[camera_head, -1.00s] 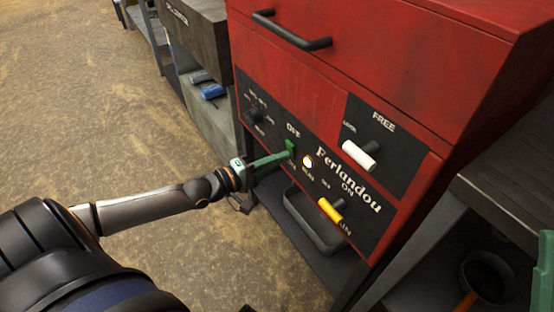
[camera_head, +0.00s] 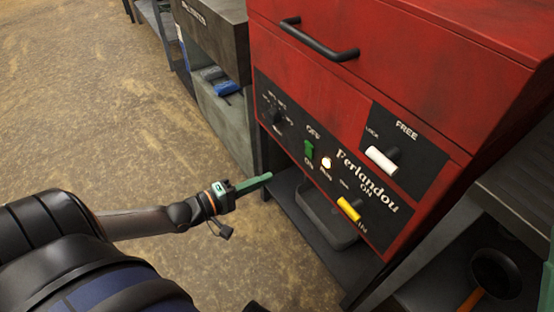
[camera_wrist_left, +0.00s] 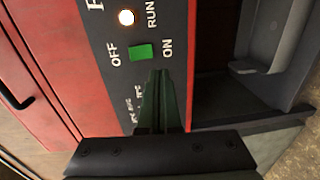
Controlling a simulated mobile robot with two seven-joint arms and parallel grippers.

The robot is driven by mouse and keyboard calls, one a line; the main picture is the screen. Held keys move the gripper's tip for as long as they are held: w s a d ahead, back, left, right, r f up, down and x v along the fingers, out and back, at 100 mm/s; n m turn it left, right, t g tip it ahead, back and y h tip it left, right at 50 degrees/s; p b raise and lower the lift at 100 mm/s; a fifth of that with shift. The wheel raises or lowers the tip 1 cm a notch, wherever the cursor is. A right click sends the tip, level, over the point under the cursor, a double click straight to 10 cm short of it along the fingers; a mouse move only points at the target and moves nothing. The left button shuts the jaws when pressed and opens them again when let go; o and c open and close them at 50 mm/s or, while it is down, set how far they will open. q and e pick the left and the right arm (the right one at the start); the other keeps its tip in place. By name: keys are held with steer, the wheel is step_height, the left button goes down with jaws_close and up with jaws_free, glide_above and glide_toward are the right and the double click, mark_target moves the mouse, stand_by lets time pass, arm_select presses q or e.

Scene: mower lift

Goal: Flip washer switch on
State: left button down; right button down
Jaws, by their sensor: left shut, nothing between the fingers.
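The washer is a red cabinet (camera_head: 335,88) with a black control panel (camera_head: 290,135). Its green switch (camera_head: 309,150) sits between the OFF and ON labels, and it also shows in the left wrist view (camera_wrist_left: 142,52). Beside it the round RUN light (camera_head: 326,163) glows. My left gripper (camera_head: 268,178) is shut and empty, below and left of the switch and apart from it in the head view. In the left wrist view its green fingers (camera_wrist_left: 160,82) point toward the panel, just below the switch in the picture. My right gripper is not in view.
A yellow lever (camera_head: 349,208) and a white lever (camera_head: 381,160) stick out of the panel. A black handle (camera_head: 319,42) is above. A grey tray (camera_head: 325,215) lies beneath the panel. Open floor (camera_head: 110,120) is at the left.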

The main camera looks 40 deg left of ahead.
arm_select(q)
steer(key=shift+f+v, duration=0.15)
steer(key=shift+v, duration=0.65)
steer(key=shift+f+v, duration=0.2)
steer(key=shift+v, duration=0.55)
steer(key=shift+s, duration=0.15)
